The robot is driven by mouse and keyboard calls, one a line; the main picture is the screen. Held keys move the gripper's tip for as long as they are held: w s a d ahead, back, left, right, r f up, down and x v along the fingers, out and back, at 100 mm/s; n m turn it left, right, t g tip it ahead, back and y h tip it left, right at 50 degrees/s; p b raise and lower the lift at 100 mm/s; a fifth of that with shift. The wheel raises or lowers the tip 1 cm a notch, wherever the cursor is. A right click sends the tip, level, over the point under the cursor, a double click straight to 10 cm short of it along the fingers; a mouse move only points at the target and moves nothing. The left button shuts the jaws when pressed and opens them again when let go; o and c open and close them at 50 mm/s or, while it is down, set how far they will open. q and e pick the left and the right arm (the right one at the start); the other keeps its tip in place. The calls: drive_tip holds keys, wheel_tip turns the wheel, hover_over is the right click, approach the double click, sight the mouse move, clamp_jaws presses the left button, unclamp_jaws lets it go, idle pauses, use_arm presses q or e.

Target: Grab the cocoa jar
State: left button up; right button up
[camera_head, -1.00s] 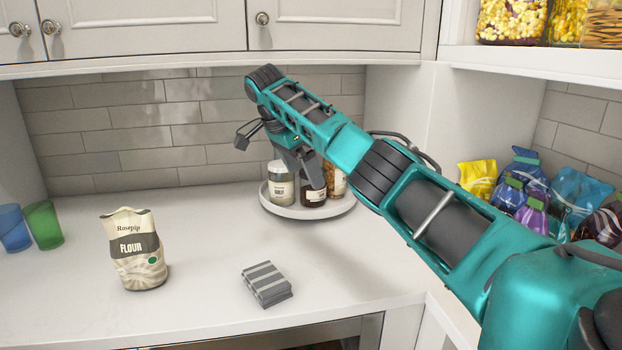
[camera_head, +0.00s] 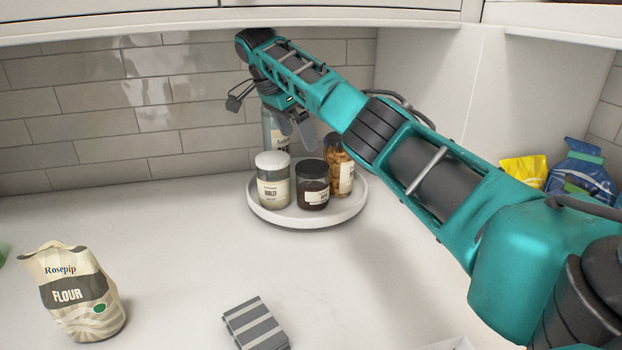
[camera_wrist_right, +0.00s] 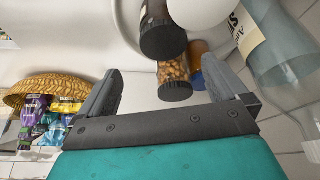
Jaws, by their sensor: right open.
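A dark-brown jar with a black lid and pale label (camera_head: 313,186) stands upright on a round white tray (camera_head: 262,213); its contents look like cocoa, but I cannot read the label. In the right wrist view the dark jar (camera_wrist_right: 162,32) is at the top centre. Beside it are a white-lidded jar (camera_head: 273,182) and a jar of orange-brown pieces (camera_head: 341,172). My right gripper (camera_head: 296,138) appears just above the jars in the head view, with its fingers apart and nothing between them in the right wrist view (camera_wrist_right: 164,72). My left gripper is out of view.
A clear bottle (camera_head: 272,135) stands behind the jars, partly hidden by my right gripper. Colourful bags (camera_head: 580,170) sit at the right.

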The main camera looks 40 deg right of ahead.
sight(311, 166)
drive_tip(key=shift+w+x, duration=0.15)
drive_tip(key=shift+x, duration=0.75)
drive_tip(key=shift+w+x, duration=0.1)
drive_tip(key=shift+x, duration=5.05)
drive_tip(key=shift+c, duration=0.3)
drive_tip(key=shift+w+r, duration=0.1)
drive_tip(key=c, duration=0.9)
drive_tip(key=shift+c, duration=0.4)
drive_tip(key=shift+d+r, duration=0.1)
